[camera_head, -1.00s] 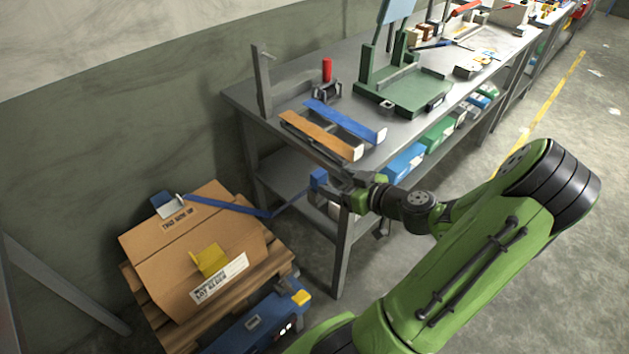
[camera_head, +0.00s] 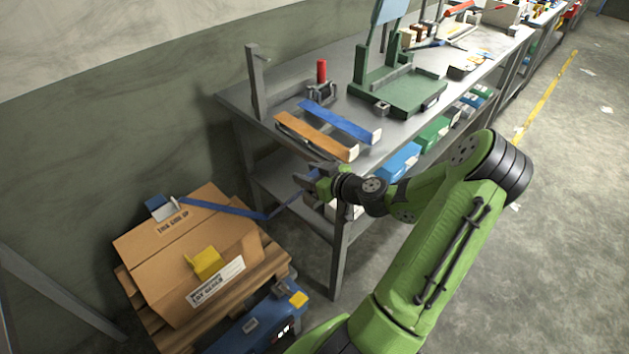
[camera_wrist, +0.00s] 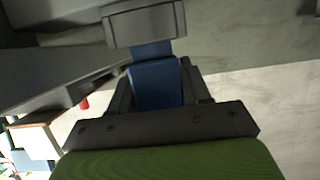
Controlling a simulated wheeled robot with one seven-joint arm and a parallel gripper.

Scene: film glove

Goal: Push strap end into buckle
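The blue strap (camera_head: 225,208) runs from the top of a cardboard box (camera_head: 150,245), across a gap, and up to my gripper (camera_head: 316,182). A small grey-and-blue piece (camera_head: 165,211), which looks like the buckle, sits at the box's back left corner, well left of my gripper. My gripper is beside the workbench's front left corner. In the wrist view a blue piece (camera_wrist: 157,84), apparently the strap, lies between my gripper's fingers, which look shut on it. A grey block (camera_wrist: 145,25) shows beyond it. The strap's tip is not clear.
The box stands on a wooden pallet (camera_head: 262,268), with a yellow piece (camera_head: 206,262) on its front edge. A blue tool case (camera_head: 250,326) is in front. The workbench (camera_head: 235,97) carries orange and blue bars (camera_head: 315,134). Its leg (camera_head: 340,250) is close below my gripper.

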